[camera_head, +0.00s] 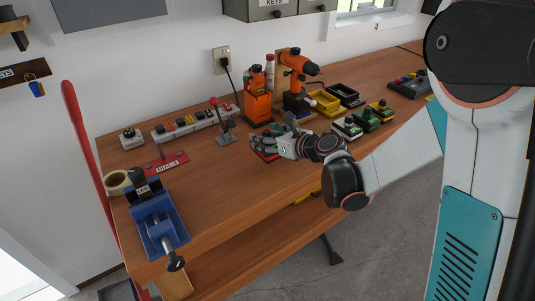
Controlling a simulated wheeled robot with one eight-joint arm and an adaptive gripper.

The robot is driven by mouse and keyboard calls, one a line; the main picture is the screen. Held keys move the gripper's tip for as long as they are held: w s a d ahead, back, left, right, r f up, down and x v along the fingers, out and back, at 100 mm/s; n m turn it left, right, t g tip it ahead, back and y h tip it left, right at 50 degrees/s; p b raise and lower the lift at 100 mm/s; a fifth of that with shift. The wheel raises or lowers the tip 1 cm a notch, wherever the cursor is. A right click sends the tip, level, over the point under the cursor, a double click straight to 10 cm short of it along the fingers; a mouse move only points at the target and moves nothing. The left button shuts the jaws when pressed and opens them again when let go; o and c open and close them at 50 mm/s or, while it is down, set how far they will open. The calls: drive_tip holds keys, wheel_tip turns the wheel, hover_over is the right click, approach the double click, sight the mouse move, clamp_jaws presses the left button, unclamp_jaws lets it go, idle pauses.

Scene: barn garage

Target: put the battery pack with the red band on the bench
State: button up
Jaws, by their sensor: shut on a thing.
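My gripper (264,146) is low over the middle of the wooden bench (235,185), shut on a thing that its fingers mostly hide. I cannot tell whether a red band is on it. A flat red patch (262,156) shows just below the fingers, and I cannot tell whether it is part of the held thing or lies on the bench. Several battery packs stand to the right of my gripper: one pale with green (347,128), one green (366,120) and one yellow (380,110). No red band can be made out on these.
A yellow tray (325,103) and a black tray (345,94) are beyond. A power strip (195,122), red plate (167,163) and blue vise (158,225) are leftward. The bench's front middle is clear.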

drive_tip(key=shift+f+b, duration=0.8)
drive_tip(key=shift+f, duration=1.6)
drive_tip(key=shift+f, duration=0.2)
drive_tip(key=o, duration=1.7)
drive_tip(key=shift+c, duration=0.2)
drive_tip(key=shift+r, duration=0.1)
